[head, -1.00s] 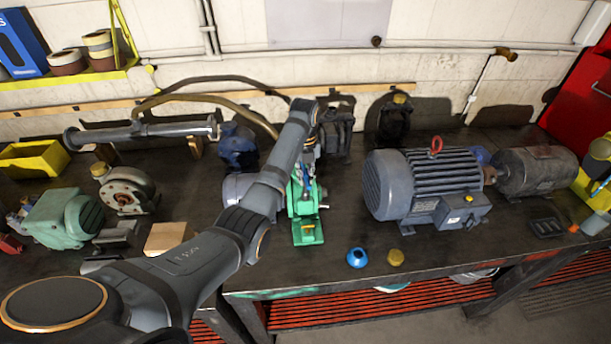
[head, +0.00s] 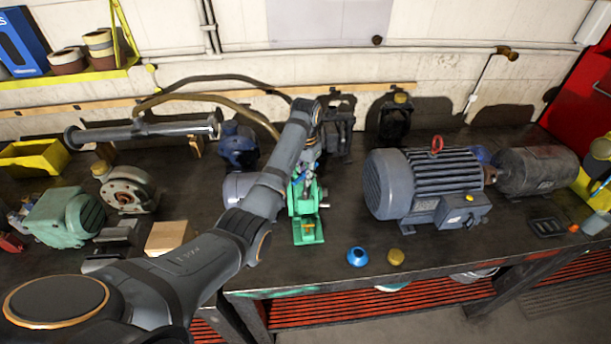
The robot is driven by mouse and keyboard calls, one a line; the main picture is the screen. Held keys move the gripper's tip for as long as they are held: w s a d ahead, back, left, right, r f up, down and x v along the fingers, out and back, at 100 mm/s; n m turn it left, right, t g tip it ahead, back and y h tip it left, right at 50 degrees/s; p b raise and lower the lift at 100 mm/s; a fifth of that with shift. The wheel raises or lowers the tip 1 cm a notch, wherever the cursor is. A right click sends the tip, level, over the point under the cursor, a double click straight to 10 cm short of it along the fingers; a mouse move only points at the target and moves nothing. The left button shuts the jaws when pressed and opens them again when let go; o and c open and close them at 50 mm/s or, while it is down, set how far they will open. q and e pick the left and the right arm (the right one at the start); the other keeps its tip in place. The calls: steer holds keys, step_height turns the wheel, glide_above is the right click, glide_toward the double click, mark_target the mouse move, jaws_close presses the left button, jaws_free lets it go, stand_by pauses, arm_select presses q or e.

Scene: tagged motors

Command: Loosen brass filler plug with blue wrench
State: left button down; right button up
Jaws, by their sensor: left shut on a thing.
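My left gripper (head: 309,165) reaches over the green gear unit (head: 308,231) in the middle of the bench. It is shut on a small blue thing (head: 298,185), which I take for the blue wrench, just above the unit's top. The wrench is mostly hidden by the gripper and is too small to make out its jaw. I cannot pick out the brass filler plug on the unit, or tell whether the wrench is on it. My right gripper is not in view.
A large grey motor (head: 415,190) stands to the right. A blue ring (head: 357,257) and a brass-coloured cap (head: 396,257) lie near the front edge. A wooden block (head: 168,237) and a green motor (head: 62,218) are to the left. The bench around the ring and cap is clear.

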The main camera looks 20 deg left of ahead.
arm_select(q)
steer(key=shift+m, duration=0.7)
steer(key=shift+r, duration=1.1)
